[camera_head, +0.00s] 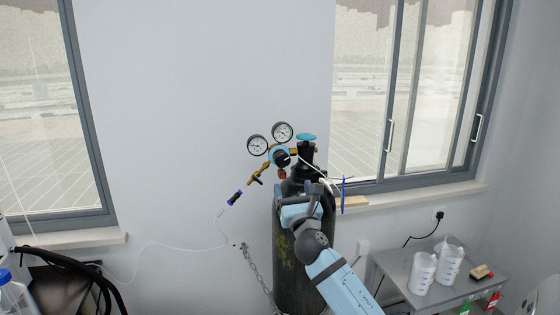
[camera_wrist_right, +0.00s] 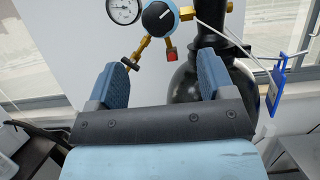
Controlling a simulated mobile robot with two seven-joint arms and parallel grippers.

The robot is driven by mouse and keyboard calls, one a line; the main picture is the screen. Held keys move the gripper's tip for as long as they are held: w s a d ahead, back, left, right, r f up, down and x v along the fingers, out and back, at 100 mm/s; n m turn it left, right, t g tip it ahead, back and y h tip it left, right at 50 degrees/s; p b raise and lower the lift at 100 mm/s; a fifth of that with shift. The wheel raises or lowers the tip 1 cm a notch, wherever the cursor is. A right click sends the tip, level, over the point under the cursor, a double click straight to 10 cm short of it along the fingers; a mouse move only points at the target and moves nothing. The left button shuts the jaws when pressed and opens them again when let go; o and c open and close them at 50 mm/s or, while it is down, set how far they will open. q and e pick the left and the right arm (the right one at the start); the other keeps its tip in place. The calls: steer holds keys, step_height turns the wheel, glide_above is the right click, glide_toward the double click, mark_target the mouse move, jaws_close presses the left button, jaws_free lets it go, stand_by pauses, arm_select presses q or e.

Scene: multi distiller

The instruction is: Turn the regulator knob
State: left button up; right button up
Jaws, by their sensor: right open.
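The regulator knob (camera_head: 281,158) is a round black and blue knob below two white gauges (camera_head: 269,138) at the top of a dark gas cylinder (camera_head: 290,250). In the right wrist view the knob (camera_wrist_right: 157,16) shows a white mark and lies beyond the fingers, above the gap between them. My right gripper (camera_wrist_right: 165,78) is open and empty, with nothing between its blue fingers. In the head view the right gripper (camera_head: 313,190) is in front of the cylinder's upper part, below the knob and slightly right of it. The left gripper does not show.
A teal valve wheel (camera_head: 306,137) tops the cylinder. A blue tag (camera_wrist_right: 277,80) hangs on a white tie right of the fingers. A chain (camera_head: 255,268) runs beside the cylinder. A grey table (camera_head: 400,268) with white beakers (camera_head: 423,272) stands at the right.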

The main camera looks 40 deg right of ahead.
mark_target(284, 162)
steer(key=p+x, duration=0.2)
steer(key=x, duration=0.8)
steer(key=shift+w, duration=0.2)
steer(key=shift+w+d+r, duration=0.2)
steer(key=shift+w+d, duration=0.1)
steer(key=shift+w, duration=0.35)
